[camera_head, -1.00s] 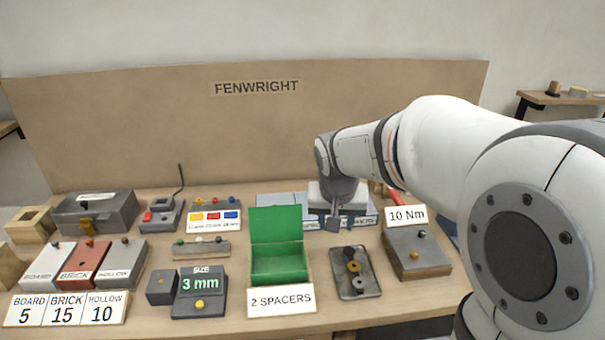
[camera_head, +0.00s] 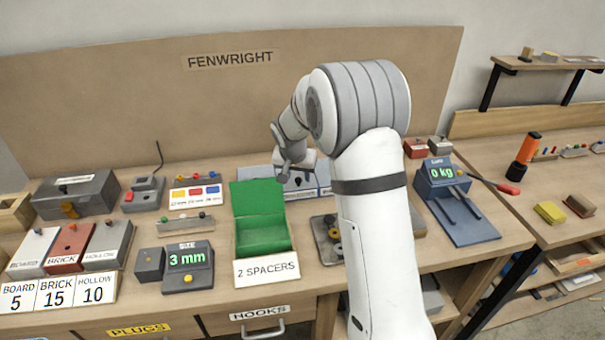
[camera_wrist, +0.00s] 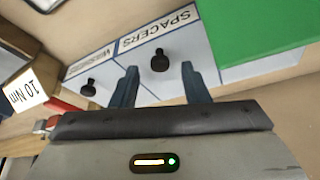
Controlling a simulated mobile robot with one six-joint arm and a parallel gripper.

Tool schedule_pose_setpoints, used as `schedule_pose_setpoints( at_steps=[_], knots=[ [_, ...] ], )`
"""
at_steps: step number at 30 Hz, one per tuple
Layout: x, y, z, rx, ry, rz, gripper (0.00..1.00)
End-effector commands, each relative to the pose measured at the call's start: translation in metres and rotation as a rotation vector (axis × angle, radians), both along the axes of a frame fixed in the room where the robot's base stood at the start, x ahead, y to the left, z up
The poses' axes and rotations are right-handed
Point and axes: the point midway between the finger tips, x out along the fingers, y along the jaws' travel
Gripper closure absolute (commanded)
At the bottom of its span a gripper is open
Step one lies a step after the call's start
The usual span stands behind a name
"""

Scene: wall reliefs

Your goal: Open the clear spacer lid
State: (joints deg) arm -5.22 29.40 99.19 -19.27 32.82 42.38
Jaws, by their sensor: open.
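The clear spacer lid (camera_wrist: 150,43) is a pale bluish panel with a "SPACERS" label along its far edge and a black knob (camera_wrist: 160,61), in the wrist view. It looks closed. My gripper (camera_wrist: 159,74) is open, its two dark fingers on either side of the knob in the picture; I cannot tell whether they touch it or stay above it. In the head view, my gripper (camera_head: 285,171) is over the row of pale boxes (camera_head: 312,190) behind the green box, and my arm covers part of that area.
An open green box (camera_head: 262,235) with a "2 SPACERS" card (camera_head: 267,269) stands in front. A second lidded compartment with a black knob (camera_wrist: 88,88) lies left of the spacer lid. A "10 Nm" card (camera_wrist: 28,92) is at the wrist view's left edge.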

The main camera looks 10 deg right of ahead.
Motion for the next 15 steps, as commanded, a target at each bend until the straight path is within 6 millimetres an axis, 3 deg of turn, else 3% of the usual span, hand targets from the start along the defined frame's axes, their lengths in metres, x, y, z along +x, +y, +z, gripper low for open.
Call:
schedule_pose_setpoints(
  at_steps=[4, 12, 15],
  knots=[
    [0.0038, -0.0015, -0.0099, 0.000, 0.000, 0.001, 0.59],
    [0.0044, -0.0013, -0.0116, 0.000, -0.001, 0.001, 0.59],
    [0.0044, -0.0011, -0.0116, 0.000, -0.001, 0.001, 0.66]
  ],
)
